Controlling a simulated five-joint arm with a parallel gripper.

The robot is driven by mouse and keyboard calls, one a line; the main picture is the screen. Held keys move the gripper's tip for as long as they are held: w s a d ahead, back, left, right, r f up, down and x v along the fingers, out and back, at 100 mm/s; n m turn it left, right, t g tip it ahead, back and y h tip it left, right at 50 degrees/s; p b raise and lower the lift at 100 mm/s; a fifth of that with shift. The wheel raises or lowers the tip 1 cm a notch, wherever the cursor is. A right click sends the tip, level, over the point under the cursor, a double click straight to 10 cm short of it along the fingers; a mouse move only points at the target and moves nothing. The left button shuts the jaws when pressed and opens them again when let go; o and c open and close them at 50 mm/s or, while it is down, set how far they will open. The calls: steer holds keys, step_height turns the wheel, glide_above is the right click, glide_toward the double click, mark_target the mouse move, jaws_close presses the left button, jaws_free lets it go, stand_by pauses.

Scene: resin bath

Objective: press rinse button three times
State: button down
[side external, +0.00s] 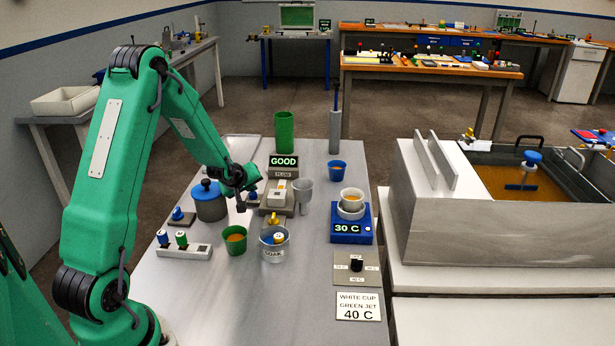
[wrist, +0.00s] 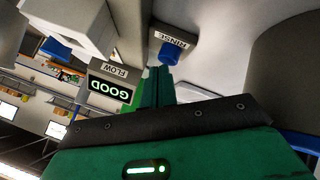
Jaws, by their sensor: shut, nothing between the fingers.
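The rinse button is a blue cap (wrist: 168,54) on a small grey base labelled RINSE in the wrist view. In the side view a small blue cap (side external: 252,193) beside my gripper appears to be the same button. My gripper (side external: 240,207) points down just left of it, in front of the flow display. In the wrist view my green fingers (wrist: 160,76) are shut and empty, with their tips close to the blue cap. I cannot tell whether they touch it.
A display reading GOOD (side external: 284,161) stands just behind, with a grey funnel (side external: 302,190) to its right. A lidded grey pot (side external: 209,202) is left of my gripper. A green cup (side external: 235,240) and a SOAK beaker (side external: 274,246) stand in front.

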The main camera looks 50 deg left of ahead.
mark_target(252, 196)
steer(key=shift+f, duration=0.35)
stand_by(0.5)
steer(key=shift+r, duration=0.1)
stand_by(0.3)
steer(key=shift+r, duration=0.8)
steer(key=shift+r, duration=0.1)
steer(key=shift+r, duration=2.45)
stand_by(0.9)
step_height(252, 196, up, 4)
steer(key=shift+a+f, duration=0.1)
steer(key=shift+f, duration=0.05)
stand_by(0.3)
